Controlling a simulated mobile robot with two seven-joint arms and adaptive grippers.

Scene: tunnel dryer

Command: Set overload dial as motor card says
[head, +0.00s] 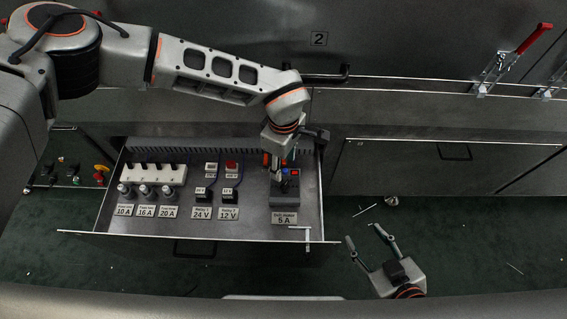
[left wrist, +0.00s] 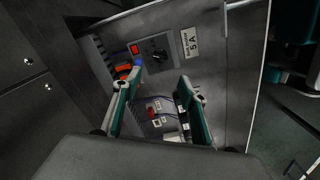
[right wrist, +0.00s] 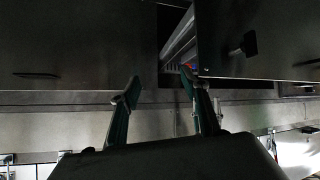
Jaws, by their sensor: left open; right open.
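The grey overload unit (head: 286,198) stands in the right part of an open drawer, with a red and a blue patch on top. In the left wrist view its black dial (left wrist: 160,57) sits beside a red square button; the dial's setting is too small to read. The motor card (head: 284,218) before it reads 5 A and also shows in the left wrist view (left wrist: 191,42). My left gripper (head: 278,172) is over the unit's back edge, fingers apart and empty (left wrist: 163,88). My right gripper (head: 364,234) is open and empty, right of the drawer.
The drawer (head: 250,229) also holds fuses (head: 150,178) marked 10 A, 16 A and 20 A, and relays marked 24 V (head: 202,195) and 12 V (head: 229,196). A cabinet front with a bar handle (head: 325,77) rises behind. Small debris lies on the green floor at right.

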